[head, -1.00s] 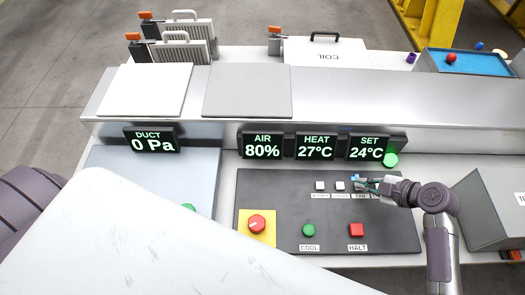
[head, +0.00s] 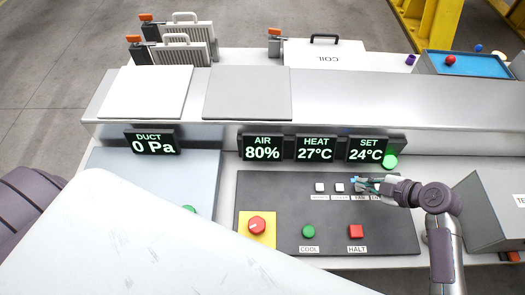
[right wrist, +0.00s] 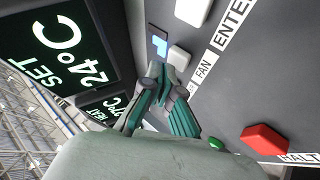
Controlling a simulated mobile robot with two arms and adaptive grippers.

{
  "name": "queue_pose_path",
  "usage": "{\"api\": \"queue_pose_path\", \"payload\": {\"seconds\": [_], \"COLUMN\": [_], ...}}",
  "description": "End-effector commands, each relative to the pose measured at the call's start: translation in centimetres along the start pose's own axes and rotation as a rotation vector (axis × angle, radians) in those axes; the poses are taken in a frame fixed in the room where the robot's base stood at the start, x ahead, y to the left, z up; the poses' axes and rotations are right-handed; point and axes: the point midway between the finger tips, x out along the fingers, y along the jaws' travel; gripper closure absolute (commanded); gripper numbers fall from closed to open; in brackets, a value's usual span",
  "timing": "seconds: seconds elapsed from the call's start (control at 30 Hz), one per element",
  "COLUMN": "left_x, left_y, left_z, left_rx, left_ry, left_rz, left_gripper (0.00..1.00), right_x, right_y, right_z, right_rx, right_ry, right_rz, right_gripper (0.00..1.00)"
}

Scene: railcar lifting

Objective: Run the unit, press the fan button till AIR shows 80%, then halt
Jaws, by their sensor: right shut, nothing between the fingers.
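The AIR display (head: 262,148) reads 80%. My right gripper (head: 362,185) is shut and empty over the upper right of the dark control panel (head: 280,210). In the right wrist view its fingertips (right wrist: 160,78) are close beside the white button (right wrist: 179,57) by the FAN label; I cannot tell whether they touch it. In the head view the gripper largely covers that button. The red HALT button (head: 356,231) is uncovered, below the gripper; it also shows in the right wrist view (right wrist: 264,138). The left gripper is out of view.
HEAT (head: 316,148) reads 27°C, SET (head: 366,148) 24°C and DUCT (head: 153,143) 0 Pa. A green lamp (head: 390,161) glows beside SET. A green COOL button (head: 309,232) and a red knob (head: 257,224) sit left of HALT. A grey box (head: 487,210) stands at right.

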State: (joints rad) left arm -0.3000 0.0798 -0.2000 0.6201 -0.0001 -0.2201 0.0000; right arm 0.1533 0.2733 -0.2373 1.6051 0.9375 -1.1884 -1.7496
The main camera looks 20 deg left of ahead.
Motion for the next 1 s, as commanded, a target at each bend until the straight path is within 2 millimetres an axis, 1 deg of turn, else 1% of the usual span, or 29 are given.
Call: {"api": "queue_pose_path", "payload": {"seconds": [0.1,0.5,0.6,1.0], "left_x": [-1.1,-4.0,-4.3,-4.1], "left_y": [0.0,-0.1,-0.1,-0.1], "left_z": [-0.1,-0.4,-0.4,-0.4], "left_rx": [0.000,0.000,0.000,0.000], "left_ry": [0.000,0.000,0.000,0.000], "left_rz": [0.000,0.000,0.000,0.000], "left_gripper": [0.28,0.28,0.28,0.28], "right_x": [-1.0,-3.8,-4.0,-4.0], "right_y": [0.8,2.8,3.0,2.9], "right_z": [-0.7,-2.7,-2.9,-2.9], "right_rx": [-0.003,-0.001,-0.001,0.000], "right_ry": [-0.001,0.000,0.000,0.000], "right_rz": [0.001,0.001,0.000,0.001], "right_gripper": [1.00,1.00,1.00,1.00]}}
